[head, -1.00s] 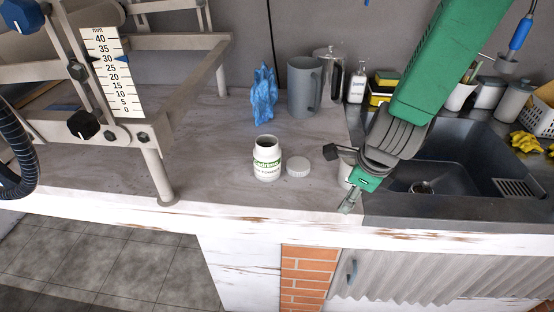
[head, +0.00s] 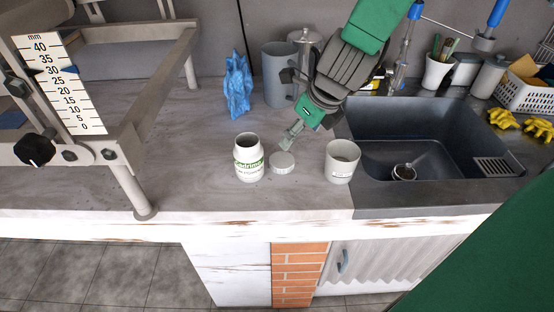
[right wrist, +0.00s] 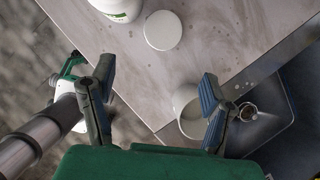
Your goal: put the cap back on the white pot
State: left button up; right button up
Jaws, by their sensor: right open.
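The white pot (head: 249,160) with a green label stands upright and uncapped on the counter. Its white cap (head: 283,162) lies flat on the counter just right of it, apart from it. My right gripper (head: 288,137) is above and just behind the cap and holds nothing. In the right wrist view the cap (right wrist: 162,30) and part of the pot (right wrist: 117,8) show at the top, beyond the open fingers (right wrist: 155,100). My left gripper is out of the head view.
A grey-white cup (head: 341,163) stands right of the cap, by the sink (head: 420,135). A blue crumpled cloth (head: 238,85) and a grey jug (head: 280,75) stand behind. A metal frame with a scale (head: 65,85) is at left. The counter front is clear.

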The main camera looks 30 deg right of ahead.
jog(key=b, duration=0.2)
send_over(283, 161)
jog(key=s+d, duration=0.2)
jog(key=s, duration=0.1)
jog(key=f, duration=0.7)
jog(key=shift+w+a+f, duration=0.25)
jog(key=shift+f, duration=0.15)
jog(key=shift+w+a+f, duration=0.15)
jog(key=shift+f, duration=0.05)
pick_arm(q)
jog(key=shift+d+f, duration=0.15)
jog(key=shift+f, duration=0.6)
pick_arm(e)
jog(key=shift+a, duration=0.4)
jog(key=x, duration=0.5)
jog(key=shift+w+d+f, duration=0.15)
jog(key=shift+d, duration=0.1)
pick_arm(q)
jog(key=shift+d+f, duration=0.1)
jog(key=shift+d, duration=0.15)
pick_arm(e)
jog(key=shift+a, duration=0.2)
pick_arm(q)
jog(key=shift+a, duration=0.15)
pick_arm(e)
jog(key=shift+a, duration=0.1)
jog(key=shift+c, duration=0.4)
jog(key=c, duration=0.5)
